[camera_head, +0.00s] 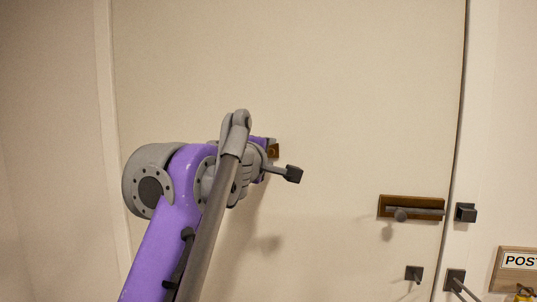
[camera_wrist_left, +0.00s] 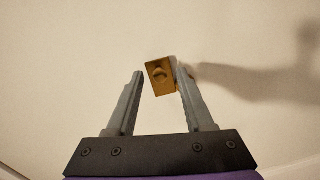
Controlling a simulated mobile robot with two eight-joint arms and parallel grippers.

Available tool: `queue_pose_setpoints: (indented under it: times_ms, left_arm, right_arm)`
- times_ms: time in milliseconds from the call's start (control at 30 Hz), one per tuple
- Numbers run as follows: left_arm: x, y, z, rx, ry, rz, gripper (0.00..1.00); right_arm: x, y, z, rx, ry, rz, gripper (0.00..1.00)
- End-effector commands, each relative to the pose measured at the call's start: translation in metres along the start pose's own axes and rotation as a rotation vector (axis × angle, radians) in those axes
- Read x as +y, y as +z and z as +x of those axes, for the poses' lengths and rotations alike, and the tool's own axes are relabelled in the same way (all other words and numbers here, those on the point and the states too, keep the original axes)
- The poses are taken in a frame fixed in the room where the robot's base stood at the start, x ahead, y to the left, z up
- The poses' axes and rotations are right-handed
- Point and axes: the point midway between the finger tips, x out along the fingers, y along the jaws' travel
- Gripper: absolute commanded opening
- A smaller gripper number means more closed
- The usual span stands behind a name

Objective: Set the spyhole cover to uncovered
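The spyhole (camera_head: 274,150) is a small brass plate on the pale door (camera_head: 330,80), partly hidden behind my left arm in the head view. In the left wrist view the brass plate (camera_wrist_left: 158,82) lies ahead of my left gripper (camera_wrist_left: 157,70), between the fingertips and closer to the right one. A small rounded darker shape shows on the plate; whether it is the cover or the hole I cannot tell. The right finger overlaps the plate's right edge; contact is unclear. My left gripper is open, its fingers largely hidden in the head view. My right gripper is out of view.
Dark fittings (camera_head: 414,273) sit lower. A sign (camera_head: 519,262) is at the far right. The upper door is clear.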

Motion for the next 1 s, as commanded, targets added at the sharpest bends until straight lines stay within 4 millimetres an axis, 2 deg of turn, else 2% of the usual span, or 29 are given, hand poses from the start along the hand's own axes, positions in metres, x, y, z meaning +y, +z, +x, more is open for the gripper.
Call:
queue_pose_setpoints:
  times_ms: [233,367,533,800,1000]
  left_arm:
    - [0.000,0.000,-0.001,0.000,0.000,0.000,0.52]
    - [0.000,0.000,-0.008,0.000,0.000,0.000,0.52]
    - [-0.001,0.000,-0.031,0.000,-0.001,0.000,0.52]
    - [-0.002,0.001,-0.081,-0.001,-0.001,0.000,0.52]
    - [-0.001,0.000,-0.104,-0.001,-0.001,0.001,0.52]
  right_arm:
    - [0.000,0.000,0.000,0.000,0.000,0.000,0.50]
    - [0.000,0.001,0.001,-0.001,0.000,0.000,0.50]
    - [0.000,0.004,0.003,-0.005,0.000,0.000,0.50]
    - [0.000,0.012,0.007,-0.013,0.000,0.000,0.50]
    - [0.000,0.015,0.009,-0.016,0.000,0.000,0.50]
